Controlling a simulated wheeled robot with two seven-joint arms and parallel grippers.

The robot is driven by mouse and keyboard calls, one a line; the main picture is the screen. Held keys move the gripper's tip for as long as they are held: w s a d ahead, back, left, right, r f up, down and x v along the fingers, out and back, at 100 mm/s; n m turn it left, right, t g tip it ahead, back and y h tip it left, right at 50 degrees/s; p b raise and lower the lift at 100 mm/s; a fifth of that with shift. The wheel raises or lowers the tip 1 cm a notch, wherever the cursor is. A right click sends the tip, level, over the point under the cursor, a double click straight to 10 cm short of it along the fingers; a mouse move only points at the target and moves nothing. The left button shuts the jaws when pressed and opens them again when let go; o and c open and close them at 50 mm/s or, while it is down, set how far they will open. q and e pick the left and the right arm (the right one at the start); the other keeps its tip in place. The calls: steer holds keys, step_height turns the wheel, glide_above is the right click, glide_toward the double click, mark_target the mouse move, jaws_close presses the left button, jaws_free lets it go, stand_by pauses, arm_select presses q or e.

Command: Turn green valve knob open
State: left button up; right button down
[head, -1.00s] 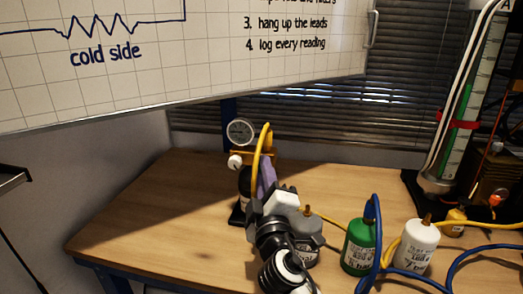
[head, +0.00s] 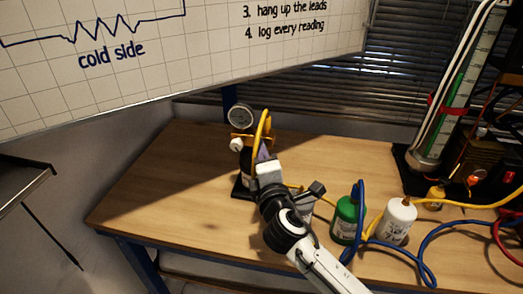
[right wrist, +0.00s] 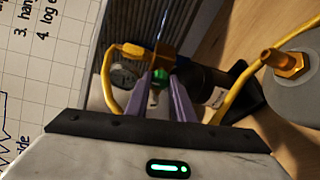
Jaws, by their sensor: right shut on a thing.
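The green valve knob (right wrist: 160,76) sits on a brass-coloured fitting (right wrist: 134,54) in the right wrist view. The purple fingers of my right gripper (right wrist: 161,80) are shut on the knob, one on each side. In the head view my right gripper (head: 262,156) is at the gauge rig, and it hides the knob there. The round pressure gauge (head: 240,116) stands above the fitting, with a yellow hose (head: 262,128) looping beside it. A dark cylinder (head: 245,165) is below, partly hidden. My left gripper is not in view.
A green bottle (head: 346,218) and a white bottle (head: 397,222) stand right of my arm, with a blue hose (head: 424,250) around them. The wooden table (head: 165,190) is clear on the left.

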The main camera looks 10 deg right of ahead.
stand_by(0.4)
steer(key=c, duration=1.5)
jaws_free()
steer(key=shift+c, duration=0.2)
steer(key=shift+s, duration=0.1)
steer(key=s, duration=1)
steer(key=shift+d+r+b, duration=0.3)
steer(key=shift+d+b, duration=0.05)
steer(key=shift+s, duration=0.1)
